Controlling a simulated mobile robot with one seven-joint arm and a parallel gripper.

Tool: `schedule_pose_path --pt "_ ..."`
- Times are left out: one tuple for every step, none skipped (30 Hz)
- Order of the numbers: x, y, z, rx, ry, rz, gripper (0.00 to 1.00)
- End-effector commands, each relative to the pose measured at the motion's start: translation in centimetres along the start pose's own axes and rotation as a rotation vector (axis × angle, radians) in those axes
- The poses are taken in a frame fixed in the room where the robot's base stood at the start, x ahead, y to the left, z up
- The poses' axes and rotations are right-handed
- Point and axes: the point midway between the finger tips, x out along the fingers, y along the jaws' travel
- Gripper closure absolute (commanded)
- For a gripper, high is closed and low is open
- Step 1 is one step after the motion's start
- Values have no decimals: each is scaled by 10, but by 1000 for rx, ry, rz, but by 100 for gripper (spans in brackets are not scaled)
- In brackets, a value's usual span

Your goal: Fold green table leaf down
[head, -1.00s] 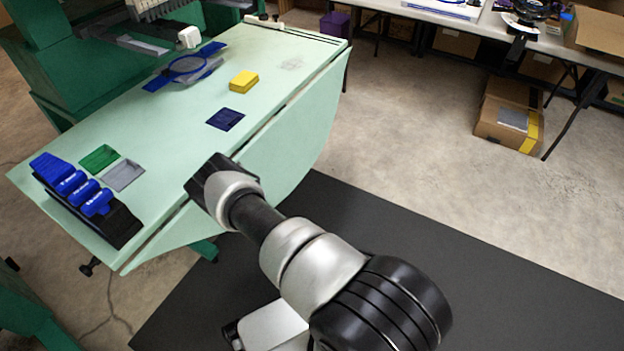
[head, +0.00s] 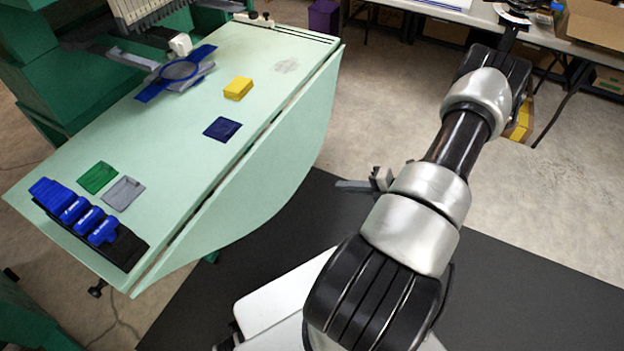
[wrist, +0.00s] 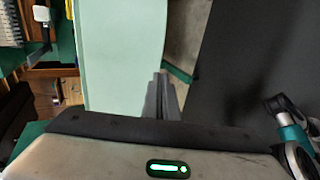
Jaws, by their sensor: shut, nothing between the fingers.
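The green table leaf (head: 262,172) is a pale green panel with a rounded outer edge. It slopes down from the right edge of the pale green tabletop (head: 175,135), with a thin dark seam between them. Whether it hangs fully vertical I cannot tell. My gripper (head: 350,184) is right of the leaf in the head view, apart from it and partly hidden by my arm. Its grey fingers show in the wrist view (wrist: 160,92), shut and empty, beside a pale green surface (wrist: 120,45).
A dark mat (head: 530,285) covers the floor at right.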

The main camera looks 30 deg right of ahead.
Motion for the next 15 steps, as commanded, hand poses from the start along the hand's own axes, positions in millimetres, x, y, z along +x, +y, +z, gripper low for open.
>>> schedule_pose_path --pt "1 0 2 11 -10 2 100" --pt "4 0 2 12 -11 3 100" --pt "8 0 2 12 -10 3 100" --pt "12 -1 2 12 -9 3 100" --pt "16 -1 2 12 -9 3 100" --pt "23 -2 1 12 -8 3 100" --pt "29 -2 1 11 -6 2 100" --pt "36 -2 1 10 -5 2 100" --pt "44 -2 1 10 -6 3 100" --pt "51 -2 1 10 -5 3 100" --pt "58 -2 1 9 -5 3 100" --pt "67 -2 1 9 -5 2 100" --pt "74 -2 1 9 -5 3 100" --pt "80 -2 1 9 -5 3 100" --pt "88 -2 1 7 -5 2 100"
